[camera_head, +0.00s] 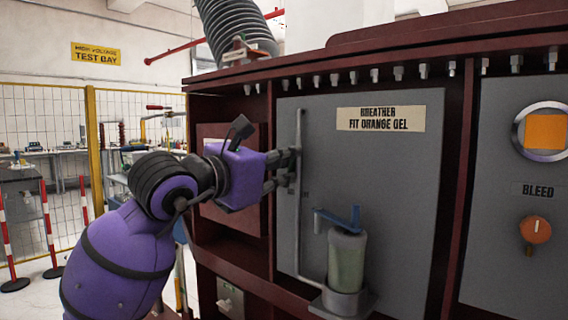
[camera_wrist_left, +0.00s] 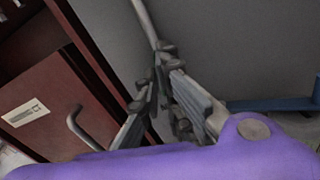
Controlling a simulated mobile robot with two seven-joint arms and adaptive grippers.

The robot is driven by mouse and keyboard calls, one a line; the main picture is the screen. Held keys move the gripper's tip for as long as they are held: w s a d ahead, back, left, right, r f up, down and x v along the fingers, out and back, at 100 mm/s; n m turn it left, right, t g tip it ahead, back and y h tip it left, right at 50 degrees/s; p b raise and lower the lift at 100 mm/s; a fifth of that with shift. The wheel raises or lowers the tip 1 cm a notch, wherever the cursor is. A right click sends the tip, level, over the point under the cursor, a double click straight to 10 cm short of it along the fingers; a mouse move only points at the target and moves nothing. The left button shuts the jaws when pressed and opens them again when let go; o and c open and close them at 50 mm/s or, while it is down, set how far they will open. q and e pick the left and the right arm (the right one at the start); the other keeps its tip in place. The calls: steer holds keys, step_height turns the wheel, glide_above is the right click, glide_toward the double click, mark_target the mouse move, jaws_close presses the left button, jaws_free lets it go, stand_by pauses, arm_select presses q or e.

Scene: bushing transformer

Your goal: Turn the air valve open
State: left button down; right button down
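A blue lever (camera_head: 338,217) sits on top of the greenish breather canister (camera_head: 346,262) at the front of the grey panel; I take it to be the air valve's handle. The lever also shows at the right edge of the left wrist view (camera_wrist_left: 275,105). My left gripper (camera_head: 289,168) is up and left of the lever, beside the thin vertical pipe (camera_head: 300,125), and apart from the lever. In the left wrist view its fingers (camera_wrist_left: 158,82) converge near the pipe; whether they touch or grip it is unclear. My right gripper is out of view.
The grey panel (camera_head: 395,190) carries a breather label (camera_head: 380,118). An orange bleed knob (camera_head: 536,229) and round orange window (camera_head: 545,131) are at right. A dark red cabinet door with a handle (camera_wrist_left: 82,128) is left of the gripper. Yellow mesh fencing (camera_head: 90,150) stands behind.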

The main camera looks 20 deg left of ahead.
arm_select(q)
steer(key=shift+n, duration=1.1)
steer(key=shift+p, duration=0.3)
steer(key=c, duration=2)
jaws_free()
steer(key=shift+s+a, duration=0.1)
steer(key=shift+s, duration=0.1)
steer(key=v, duration=1.1)
steer(key=shift+s, duration=0.35)
